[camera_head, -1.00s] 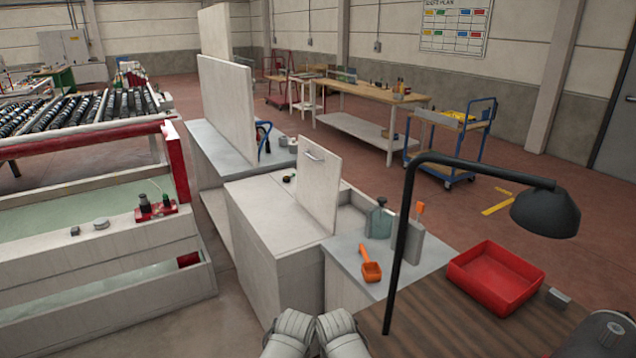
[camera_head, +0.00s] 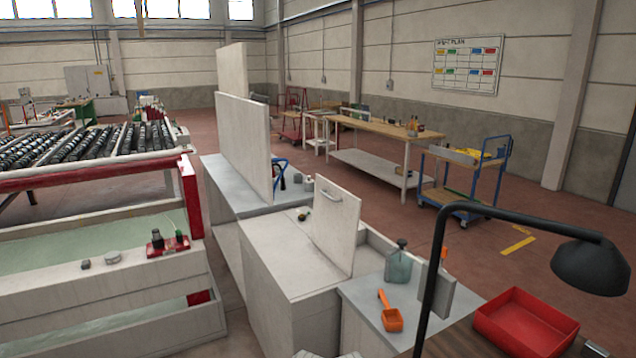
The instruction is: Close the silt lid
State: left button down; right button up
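The silt lid (camera_head: 335,226) is a pale flat panel with a metal handle near its top. It stands raised, close to upright and slightly tilted, on the pale cabinet (camera_head: 270,255) in the middle of the view. A narrow open bay shows to the right of the lid, and its inside is mostly hidden. Only a small pale piece of my own arms shows at the bottom edge. Neither gripper is in view.
A grey counter beside the cabinet holds a green-grey bottle (camera_head: 398,263) and an orange scoop (camera_head: 390,313). A black lamp (camera_head: 590,266) arches over a red tray (camera_head: 525,324). A taller panel (camera_head: 243,145) stands behind. A tank with a red frame is left.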

aim_at(337, 212)
jog(key=i+j+z, duration=0.15)
jog(key=i+j, duration=0.5)
jog(key=i+j+z, duration=0.15)
jog(key=i+j, duration=0.45)
jog(key=j, duration=0.25)
